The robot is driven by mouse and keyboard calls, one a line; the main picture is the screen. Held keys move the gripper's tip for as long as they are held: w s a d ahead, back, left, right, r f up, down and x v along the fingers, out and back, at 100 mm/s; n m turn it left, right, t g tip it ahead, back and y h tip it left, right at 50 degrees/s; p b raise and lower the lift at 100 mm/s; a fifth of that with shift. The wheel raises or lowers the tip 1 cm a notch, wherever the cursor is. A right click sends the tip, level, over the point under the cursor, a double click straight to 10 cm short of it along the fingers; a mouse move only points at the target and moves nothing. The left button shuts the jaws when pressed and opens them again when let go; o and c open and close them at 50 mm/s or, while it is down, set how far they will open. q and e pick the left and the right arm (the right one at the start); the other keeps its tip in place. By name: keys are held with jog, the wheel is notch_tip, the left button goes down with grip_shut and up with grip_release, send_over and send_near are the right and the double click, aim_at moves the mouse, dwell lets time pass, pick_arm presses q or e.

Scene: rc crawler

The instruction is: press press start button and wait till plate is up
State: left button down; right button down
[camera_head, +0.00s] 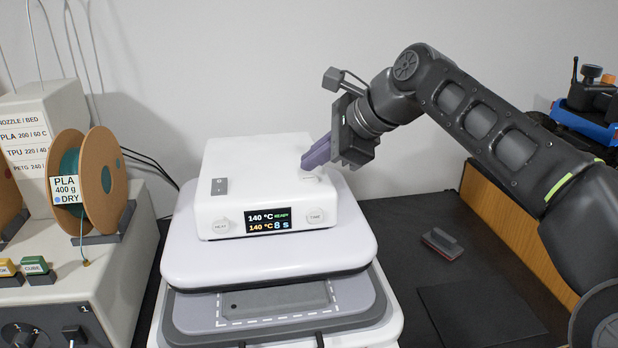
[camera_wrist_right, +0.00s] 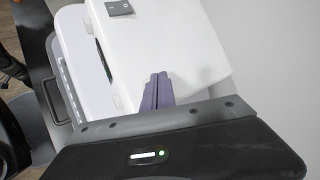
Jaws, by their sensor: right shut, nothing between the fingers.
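The white heat press (camera_head: 190,245) stands in the middle of the head view. Its control box (camera_head: 255,190) has a rocker switch (camera_head: 219,186), a HEAT knob, a TIME knob and a display (camera_head: 268,221) reading 140 °C, a green status word and 8 s. My right gripper (camera_head: 308,165) is shut and empty, its purple fingers at the right side of the box top, by a small button (camera_head: 312,176) partly hidden by them. Contact cannot be told. The right wrist view shows the shut fingers (camera_wrist_right: 158,90) over the white box (camera_wrist_right: 165,45). My left gripper is not in view.
A lower plate (camera_head: 275,298) with a dashed outline lies at the press front. A filament spool (camera_head: 100,180) and a grey machine stand left. A small block (camera_head: 442,243) and dark mat (camera_head: 480,310) lie right. A wooden panel (camera_head: 515,235) borders the right side.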

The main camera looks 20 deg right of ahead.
aim_at(314, 180)
jog(key=shift+f, duration=0.1)
dwell(0.5)
jog(key=shift+f, duration=0.35)
jog(key=shift+f+b, duration=0.45)
jog(key=shift+b, duration=0.05)
dwell(0.6)
jog(key=shift+r, duration=0.1)
jog(key=shift+r+p, duration=0.8)
jog(key=shift+p, duration=0.15)
notch_tip(314, 180, up, 5)
jog(key=p, duration=0.5)
dwell(0.7)
